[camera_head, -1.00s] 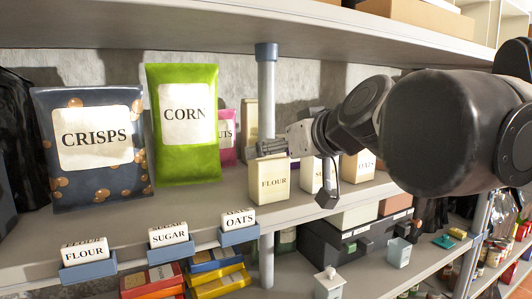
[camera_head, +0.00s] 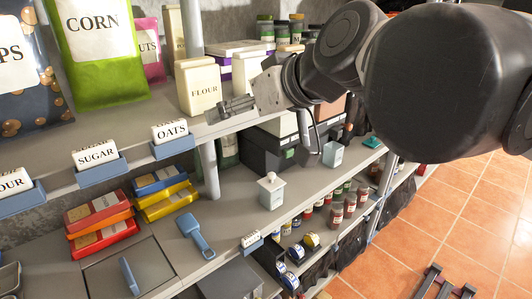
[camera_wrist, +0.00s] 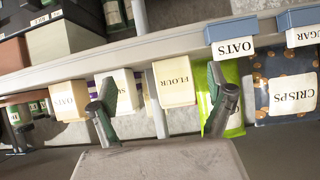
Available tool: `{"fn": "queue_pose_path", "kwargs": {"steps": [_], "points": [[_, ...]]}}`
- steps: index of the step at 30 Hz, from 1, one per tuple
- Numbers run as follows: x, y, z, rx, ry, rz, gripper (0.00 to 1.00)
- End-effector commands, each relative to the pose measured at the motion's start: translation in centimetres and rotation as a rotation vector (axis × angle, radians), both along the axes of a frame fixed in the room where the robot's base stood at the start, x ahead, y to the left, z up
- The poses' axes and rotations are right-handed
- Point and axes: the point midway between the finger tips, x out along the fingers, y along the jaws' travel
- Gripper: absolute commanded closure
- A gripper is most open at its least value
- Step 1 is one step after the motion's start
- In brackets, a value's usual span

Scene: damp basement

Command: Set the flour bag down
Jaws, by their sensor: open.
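The flour bag (camera_head: 198,88) is a cream pack with a FLOUR label. It stands upright on the upper shelf (camera_head: 130,117) in the head view. My gripper (camera_head: 232,108) is open and empty, just in front and to the lower right of the bag, apart from it. In the wrist view, which is upside down, the flour bag (camera_wrist: 174,82) shows between and beyond my two spread fingers (camera_wrist: 162,90). A FLOUR shelf card (camera_head: 14,182) is cut off at the left edge of the head view.
A CORN bag (camera_head: 92,45) and a CRISPS bag (camera_wrist: 292,85) stand to one side of the flour. SUGAR (camera_head: 96,155) and OATS (camera_head: 170,132) cards sit along the shelf edge. A white canister (camera_head: 271,193) and blue scoop (camera_head: 194,233) are on the lower shelf.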

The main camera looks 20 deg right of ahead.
Motion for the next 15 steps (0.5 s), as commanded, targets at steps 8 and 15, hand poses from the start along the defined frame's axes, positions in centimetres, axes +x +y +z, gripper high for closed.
{"fn": "queue_pose_path", "kwargs": {"steps": [8,15], "points": [[-6.7,-7.2,-18.0,-0.090,0.310,-0.248,0.14],[-9.9,-10.4,-23.4,-0.126,0.406,-0.384,0.14]]}}
